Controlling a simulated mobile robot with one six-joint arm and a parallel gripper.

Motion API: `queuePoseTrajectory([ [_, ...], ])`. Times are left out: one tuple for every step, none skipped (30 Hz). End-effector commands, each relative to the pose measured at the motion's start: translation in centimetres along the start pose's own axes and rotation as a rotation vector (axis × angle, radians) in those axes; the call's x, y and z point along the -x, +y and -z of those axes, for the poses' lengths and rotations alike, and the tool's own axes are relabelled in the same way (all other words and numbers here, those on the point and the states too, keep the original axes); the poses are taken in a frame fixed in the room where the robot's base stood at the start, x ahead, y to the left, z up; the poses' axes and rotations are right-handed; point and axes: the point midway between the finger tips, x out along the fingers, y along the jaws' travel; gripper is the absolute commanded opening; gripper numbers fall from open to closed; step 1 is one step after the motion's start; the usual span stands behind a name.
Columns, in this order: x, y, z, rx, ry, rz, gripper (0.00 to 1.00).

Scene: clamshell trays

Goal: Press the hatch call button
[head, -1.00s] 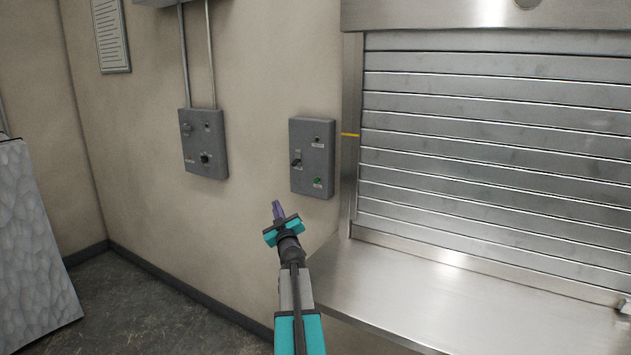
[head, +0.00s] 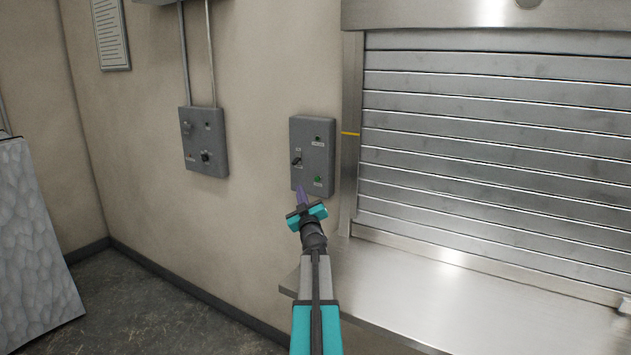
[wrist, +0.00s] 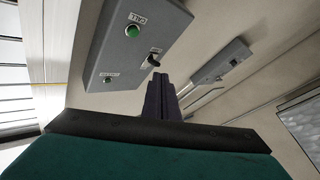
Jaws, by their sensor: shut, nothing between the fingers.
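The call button (head: 318,179) is the small green button low on the right side of a grey wall panel (head: 310,125). In the wrist view the call button (wrist: 132,31) sits beside an upside-down "CALL" label. A second small round piece (head: 318,138), now green, is higher on the panel. A black switch (head: 296,161) is at the panel's left. My gripper (head: 302,190) is shut and empty. Its purple fingertips overlap the panel's lower left edge in the head view, left of and below the call button. I cannot tell whether they touch the panel.
A closed metal shutter (head: 490,130) stands right of the panel above a steel counter (head: 430,290). Another grey switch box (head: 203,140) with conduits is on the wall to the left. A pale textured block (head: 35,240) stands at the far left.

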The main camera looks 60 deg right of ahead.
Motion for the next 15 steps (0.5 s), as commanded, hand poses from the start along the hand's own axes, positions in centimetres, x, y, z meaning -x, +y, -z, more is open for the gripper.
queuePoseTrajectory([
  [-0.4,0.3,-0.1,0.0,-0.001,0.0,0.0],
  [-0.6,0.4,-0.2,0.001,-0.001,0.0,0.0],
  [-0.8,0.6,-0.4,0.001,-0.001,0.0,0.0],
  [-1.0,0.7,-0.5,0.001,-0.001,-0.001,0.0],
  [-1.2,0.9,-0.6,0.001,0.0,-0.001,0.0],
  [-1.4,1.1,-0.8,0.001,0.0,-0.001,0.0],
  [-1.7,1.2,-0.9,0.001,0.0,-0.001,0.0],
  [-1.9,1.4,-1.1,0.0,0.0,-0.001,0.0],
  [-2.1,1.6,-1.3,0.0,0.0,-0.001,0.0],
  [-2.4,1.7,-1.4,-0.001,0.0,-0.001,0.0],
  [-2.6,1.8,-1.6,-0.001,-0.001,-0.001,0.0],
  [-2.8,2.0,-1.8,-0.001,-0.001,-0.001,0.0],
  [-3.0,2.2,-1.9,-0.001,-0.001,-0.001,0.0],
  [-3.2,2.3,-2.1,-0.001,-0.001,0.0,0.0],
  [-3.5,2.5,-2.3,0.0,-0.001,0.0,0.0],
])
